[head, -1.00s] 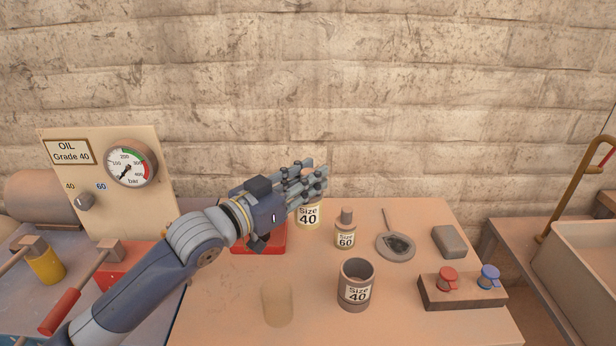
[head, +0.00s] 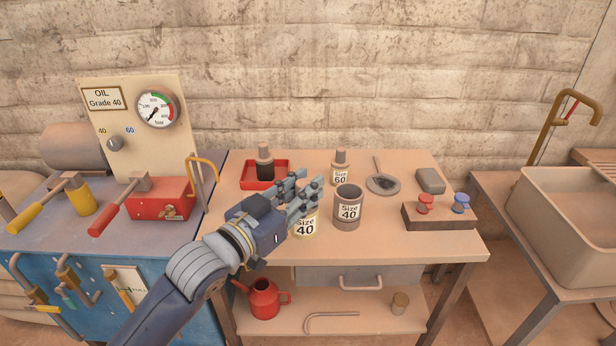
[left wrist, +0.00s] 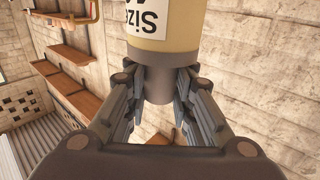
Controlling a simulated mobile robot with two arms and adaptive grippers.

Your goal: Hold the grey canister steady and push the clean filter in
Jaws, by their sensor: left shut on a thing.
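The grey canister (head: 347,212), labelled Size 40, stands upright and open-topped on the bench. My left gripper (head: 312,190) is just left of it, its fingers near the canister's rim. The gripper is shut on the clean filter (head: 305,228), a cream cylinder also labelled Size 40. In the left wrist view the fingers (left wrist: 160,90) close around the filter's grey knob, and its cream body (left wrist: 160,25) shows beyond. In the head view the filter hangs below the fingers, left of the canister, outside it. My right gripper is not in view.
A red tray (head: 247,183) holds a dark-bodied filter (head: 265,168). A Size 60 filter (head: 340,170), a round grey strainer (head: 383,184), a grey block (head: 430,180) and a block with red and blue knobs (head: 440,218) stand behind and right. The right front bench is clear.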

